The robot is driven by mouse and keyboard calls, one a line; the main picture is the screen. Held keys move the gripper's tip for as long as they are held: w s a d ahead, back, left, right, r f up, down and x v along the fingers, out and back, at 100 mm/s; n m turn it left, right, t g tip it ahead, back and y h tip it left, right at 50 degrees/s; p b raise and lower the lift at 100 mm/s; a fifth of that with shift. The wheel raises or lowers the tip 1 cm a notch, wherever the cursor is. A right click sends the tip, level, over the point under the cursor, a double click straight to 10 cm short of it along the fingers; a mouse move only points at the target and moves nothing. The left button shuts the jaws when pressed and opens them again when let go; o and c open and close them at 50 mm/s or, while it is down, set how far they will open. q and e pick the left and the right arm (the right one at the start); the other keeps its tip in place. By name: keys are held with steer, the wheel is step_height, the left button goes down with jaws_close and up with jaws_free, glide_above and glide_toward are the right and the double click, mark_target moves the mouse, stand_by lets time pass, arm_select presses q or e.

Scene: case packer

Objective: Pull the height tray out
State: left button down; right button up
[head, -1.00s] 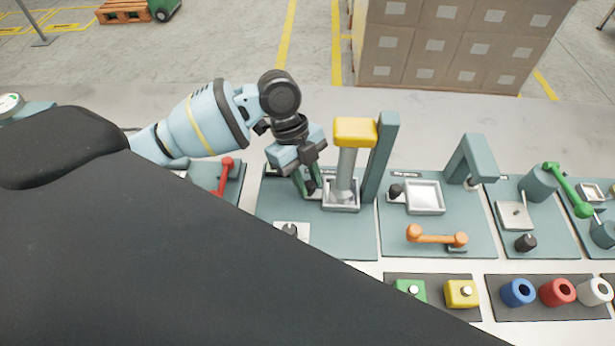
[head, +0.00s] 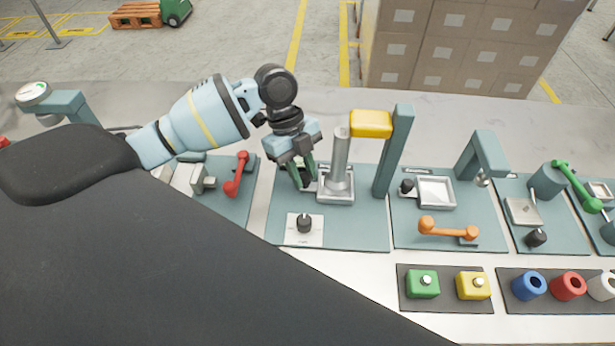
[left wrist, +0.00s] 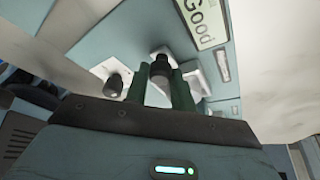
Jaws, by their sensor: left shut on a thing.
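The height tray (head: 336,201) is a small silver tray on a teal station plate, with a grey metal tube (head: 340,155) standing upright on it. It sits to the left of the yellow block (head: 371,123) on its teal post, and the tube is clear of the block. My left gripper (head: 303,180) is at the tray's left side, shut on its dark knob. In the left wrist view the dark knob (left wrist: 160,70) shows between the two green fingers. Part of the tray is hidden behind them. My right gripper is not in view.
A black dial (head: 304,223) on a white plate is in front of the tray. A red lever (head: 237,175) stands to the left, and an orange handle (head: 447,230) to the right. Green and yellow buttons (head: 447,285) are nearer. A "Good" label (left wrist: 203,18) shows in the wrist view.

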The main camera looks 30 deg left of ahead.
arm_select(q)
steer(key=a, duration=0.1)
steer(key=s+a, duration=0.2)
steer(key=shift+a+r+p, duration=0.15)
steer(key=shift+a+p, duration=0.15)
steer(key=shift+a, duration=0.45)
steer(key=c, duration=1.2)
jaws_free()
steer(key=shift+s+a, duration=0.1)
steer(key=shift+r, duration=0.1)
steer(key=v, duration=0.7)
steer(key=shift+a+r, duration=0.1)
steer(key=shift+r, duration=0.05)
